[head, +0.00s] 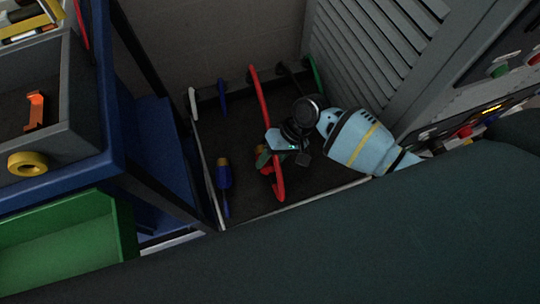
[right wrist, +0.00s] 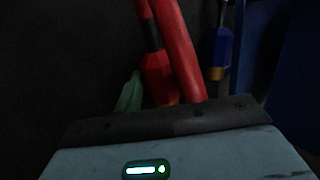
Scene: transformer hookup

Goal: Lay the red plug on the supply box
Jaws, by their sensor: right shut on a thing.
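My right gripper (head: 272,150) reaches in from the right over a dark-topped surface (head: 245,195) that may be the supply box. It is shut on the red plug (head: 267,167). The plug's brass-coloured end is close to the jaws. In the right wrist view the red plug (right wrist: 157,75) sits at the jaw edge, with a thick red cable (right wrist: 180,45) beside it. In the head view the red cable (head: 262,95) runs from the back edge past the gripper. The gripper hides part of both, and I cannot tell whether the plug touches the surface. My left gripper is not seen.
A blue plug (head: 223,172) lies left of the gripper; a green piece (right wrist: 130,92) is close by the red plug. A louvred grey cabinet (head: 375,45) stands right, with a blue rack (head: 155,140) and green bin (head: 70,235) left. Dark surface between blue plug and gripper is free.

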